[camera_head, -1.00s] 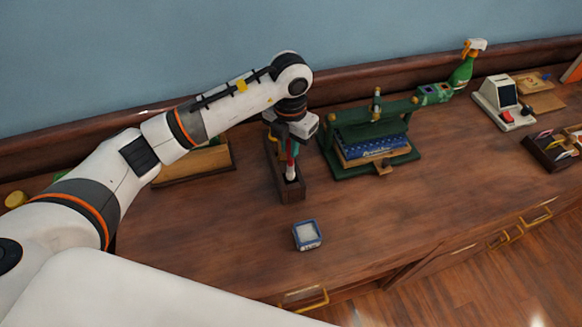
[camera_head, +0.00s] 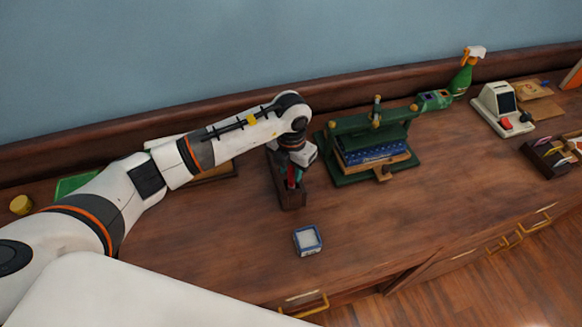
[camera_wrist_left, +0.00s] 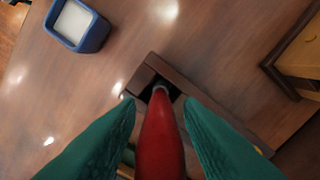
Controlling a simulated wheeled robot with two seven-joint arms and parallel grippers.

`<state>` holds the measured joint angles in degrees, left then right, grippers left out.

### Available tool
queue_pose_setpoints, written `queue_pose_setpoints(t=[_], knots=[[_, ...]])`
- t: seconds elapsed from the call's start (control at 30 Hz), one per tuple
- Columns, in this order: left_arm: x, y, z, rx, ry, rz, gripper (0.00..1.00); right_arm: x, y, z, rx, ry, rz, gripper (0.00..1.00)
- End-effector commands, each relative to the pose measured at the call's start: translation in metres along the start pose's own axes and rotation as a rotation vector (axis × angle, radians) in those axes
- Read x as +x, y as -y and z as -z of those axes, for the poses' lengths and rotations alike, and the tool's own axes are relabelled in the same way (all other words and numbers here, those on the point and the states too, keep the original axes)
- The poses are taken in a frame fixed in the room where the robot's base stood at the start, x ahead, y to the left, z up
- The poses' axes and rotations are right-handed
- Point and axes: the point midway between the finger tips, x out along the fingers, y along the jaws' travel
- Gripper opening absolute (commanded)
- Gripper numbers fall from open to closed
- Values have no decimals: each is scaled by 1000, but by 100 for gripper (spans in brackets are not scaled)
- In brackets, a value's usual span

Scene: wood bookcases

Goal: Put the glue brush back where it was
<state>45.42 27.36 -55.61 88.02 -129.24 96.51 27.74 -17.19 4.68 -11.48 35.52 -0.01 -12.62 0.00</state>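The glue brush (camera_wrist_left: 160,140) has a red handle and stands upright, its lower end inside the opening of a dark wooden holder (camera_wrist_left: 150,75). The holder (camera_head: 291,201) also shows in the head view, left of a green press. In the head view, my left gripper (camera_head: 294,172) is partly hidden by the wrist. The brush tip is hidden in the holder. My right gripper is not in view.
A small blue box with a pale top (camera_head: 308,240) lies in front of the holder. The green press (camera_head: 375,172) with blue books stands close on the right. A green spray bottle (camera_head: 461,80) and a cream machine (camera_head: 499,105) stand farther right.

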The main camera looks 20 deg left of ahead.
Motion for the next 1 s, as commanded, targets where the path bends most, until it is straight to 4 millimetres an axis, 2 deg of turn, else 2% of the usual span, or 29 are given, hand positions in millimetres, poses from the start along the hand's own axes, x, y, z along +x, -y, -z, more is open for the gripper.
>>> queue_pose_setpoints(t=[0.37,0.43,0.57,0.8,1.0], knots=[[-5,0,0,0,0,0,38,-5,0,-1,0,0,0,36],[-9,0,1,0,-3,0,38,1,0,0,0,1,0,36],[-32,0,1,2,-6,0,38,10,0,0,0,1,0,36],[-85,0,1,0,-6,2,38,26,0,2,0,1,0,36],[-114,0,1,0,-3,0,38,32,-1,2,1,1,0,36]])
